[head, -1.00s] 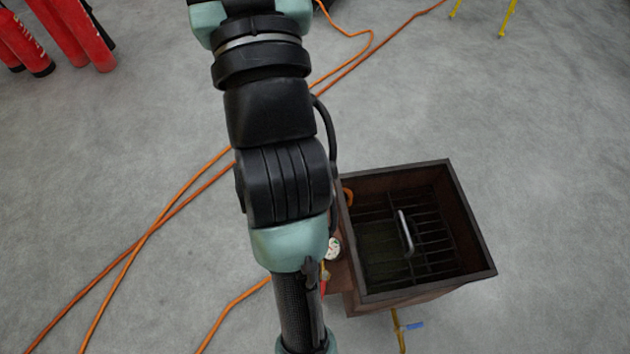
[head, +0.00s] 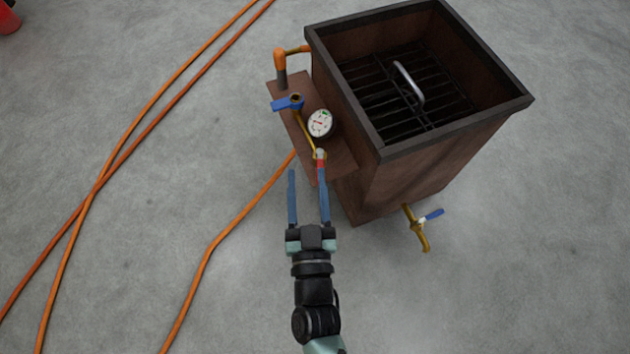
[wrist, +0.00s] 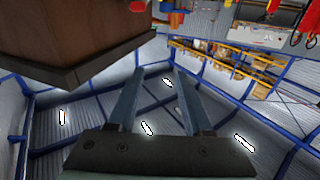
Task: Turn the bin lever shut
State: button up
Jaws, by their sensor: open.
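The brown bin (head: 400,150) stands on the floor, open at the top. A small valve with a blue lever (head: 432,215) sticks out low on its front side. Another blue lever (head: 287,103) sits on the side shelf, on brass pipework by a round gauge (head: 319,123). A red lever (head: 321,168) is at the shelf's front end. My gripper (head: 307,173) is open, with nothing seen between its blue fingers. In the head view its right fingertip overlaps the red lever; I cannot tell if they touch. The wrist view shows both fingers (wrist: 155,80) apart, beside the bin (wrist: 80,35).
The bin holds a dark grate (head: 365,82) with a metal handle (head: 409,83). The brown side shelf (head: 335,160) juts out left of the bin. Orange hoses (head: 130,150) run across the floor at left.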

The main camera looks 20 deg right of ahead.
jog(key=g+h+b, duration=0.1)
jog(key=b, duration=0.1)
send_near(320, 158)
jog(key=b+x, duration=0.4)
jog(key=x, duration=0.5)
jog(key=shift+w+d, duration=0.15)
jog(key=shift+w, duration=0.15)
grip_shut()
jog(key=shift+f, duration=0.1)
dwell(0.8)
